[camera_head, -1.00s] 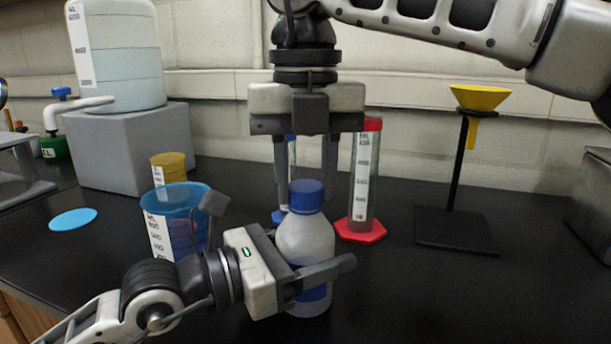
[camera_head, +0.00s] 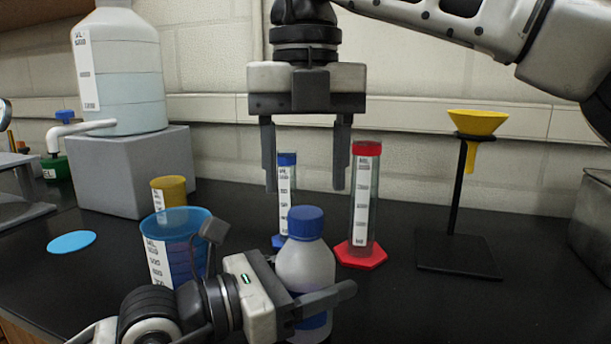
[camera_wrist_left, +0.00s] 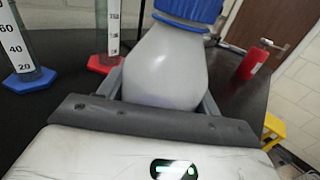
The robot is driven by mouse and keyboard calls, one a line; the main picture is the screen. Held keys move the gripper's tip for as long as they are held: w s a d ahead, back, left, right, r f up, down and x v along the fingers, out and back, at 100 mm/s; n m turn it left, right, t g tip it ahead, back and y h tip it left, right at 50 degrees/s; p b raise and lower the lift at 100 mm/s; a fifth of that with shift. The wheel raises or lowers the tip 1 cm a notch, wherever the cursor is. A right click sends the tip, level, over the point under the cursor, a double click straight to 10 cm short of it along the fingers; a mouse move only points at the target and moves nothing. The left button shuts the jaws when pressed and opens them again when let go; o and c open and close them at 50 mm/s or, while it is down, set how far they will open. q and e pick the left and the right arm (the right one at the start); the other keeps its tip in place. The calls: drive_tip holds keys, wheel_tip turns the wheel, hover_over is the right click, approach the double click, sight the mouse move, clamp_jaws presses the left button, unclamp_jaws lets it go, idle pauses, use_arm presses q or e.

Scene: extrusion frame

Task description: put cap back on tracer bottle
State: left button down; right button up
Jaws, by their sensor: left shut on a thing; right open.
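The tracer bottle (camera_head: 304,265) stands upright on the black bench, a whitish bottle with a blue label low on its body. Its blue cap (camera_head: 306,222) sits on top of the neck; it also shows in the left wrist view (camera_wrist_left: 190,9), cut off by the top edge. My left gripper (camera_head: 322,293) is shut around the bottle's body from the left. The near finger crosses the bottle's front and hides part of the label. My right gripper (camera_head: 305,186) points down above the cap, open and empty, with clear space between its fingertips and the cap.
A blue beaker (camera_head: 165,258) stands close left of my left gripper. Red-based (camera_head: 362,252) and blue-based (camera_head: 287,160) cylinders stand close behind the bottle. A yellow funnel (camera_head: 478,122) on a black stand is to the right. A large carboy (camera_head: 122,75) sits on a grey block.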

sight(305, 212)
drive_tip(key=shift+c, duration=0.4)
drive_tip(key=n, duration=0.1)
drive_tip(key=r+n, duration=0.1)
drive_tip(key=n, duration=0.3)
drive_tip(key=r+n, duration=0.1)
drive_tip(key=n, duration=0.3)
drive_tip(key=r+n, duration=0.1)
drive_tip(key=n, duration=0.3)
drive_tip(key=shift+r, duration=0.25)
drive_tip(key=shift+f, duration=4.05)
